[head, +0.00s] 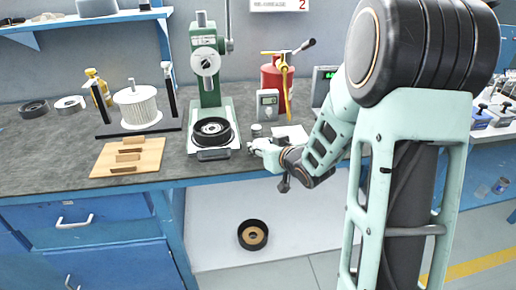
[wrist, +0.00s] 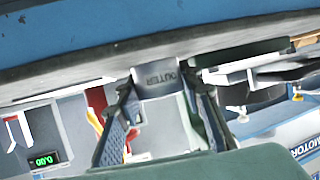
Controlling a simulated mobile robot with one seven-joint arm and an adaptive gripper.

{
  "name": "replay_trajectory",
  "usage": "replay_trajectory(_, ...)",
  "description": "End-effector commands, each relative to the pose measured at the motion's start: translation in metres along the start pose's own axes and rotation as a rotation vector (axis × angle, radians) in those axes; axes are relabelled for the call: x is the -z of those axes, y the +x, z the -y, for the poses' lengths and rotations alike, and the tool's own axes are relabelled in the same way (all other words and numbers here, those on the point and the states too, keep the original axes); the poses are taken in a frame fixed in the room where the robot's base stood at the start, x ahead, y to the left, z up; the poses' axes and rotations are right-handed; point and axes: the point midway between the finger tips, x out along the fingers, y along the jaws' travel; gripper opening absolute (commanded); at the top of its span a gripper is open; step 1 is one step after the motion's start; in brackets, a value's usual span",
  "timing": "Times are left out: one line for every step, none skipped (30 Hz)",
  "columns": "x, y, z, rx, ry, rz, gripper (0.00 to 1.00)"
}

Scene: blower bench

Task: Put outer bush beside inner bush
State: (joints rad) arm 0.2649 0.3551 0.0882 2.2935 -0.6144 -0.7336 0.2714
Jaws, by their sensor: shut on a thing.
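The outer bush (wrist: 158,78) is a grey piece lettered "OUTER" between my fingertips in the wrist view. My gripper (wrist: 160,86) is shut on it. In the head view my gripper (head: 262,147) is at the bench's front edge, right of the green press, and the held bush is too small to make out surely. A small grey metal cylinder (head: 256,130) stands on the bench just behind my gripper; it may be the inner bush, but no lettering is readable.
The green press (head: 207,65) holds a black ring (head: 212,131) on its base. A white sheet (head: 291,134) lies to the right. Another ring (head: 253,235) lies below the bench.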

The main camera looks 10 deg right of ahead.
Motion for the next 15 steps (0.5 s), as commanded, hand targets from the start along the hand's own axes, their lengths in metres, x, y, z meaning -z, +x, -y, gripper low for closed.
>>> replay_trajectory(0.0013,-0.0003,-0.0006,-0.001,-0.001,-0.003,0.03)
replay_trajectory(0.0018,-0.0005,-0.0006,-0.001,-0.001,-0.003,0.03)
replay_trajectory(0.0020,-0.0005,-0.0005,-0.001,-0.001,-0.003,0.03)
replay_trajectory(0.0020,-0.0005,-0.0005,-0.001,-0.001,-0.002,0.03)
replay_trajectory(0.0021,-0.0005,-0.0005,-0.001,-0.001,-0.002,0.03)
replay_trajectory(0.0017,-0.0004,-0.0005,-0.001,-0.001,-0.002,0.03)
replay_trajectory(0.0009,0.0000,-0.0005,-0.001,-0.001,-0.002,0.03)
replay_trajectory(-0.0003,0.0005,-0.0004,-0.001,0.000,-0.002,0.03)
replay_trajectory(-0.0019,0.0011,-0.0004,-0.001,0.000,-0.002,0.03)
replay_trajectory(-0.0029,0.0015,-0.0005,-0.001,0.000,-0.002,0.03)
replay_trajectory(-0.0028,0.0011,-0.0004,-0.001,0.000,0.000,0.36)
replay_trajectory(-0.0022,0.0009,-0.0003,-0.001,0.000,0.000,0.41)
replay_trajectory(-0.0022,0.0009,-0.0003,-0.001,0.000,0.000,0.44)
replay_trajectory(-0.0022,0.0009,-0.0003,0.000,0.000,0.000,0.47)
replay_trajectory(-0.0022,0.0009,-0.0003,0.000,0.000,0.000,0.52)
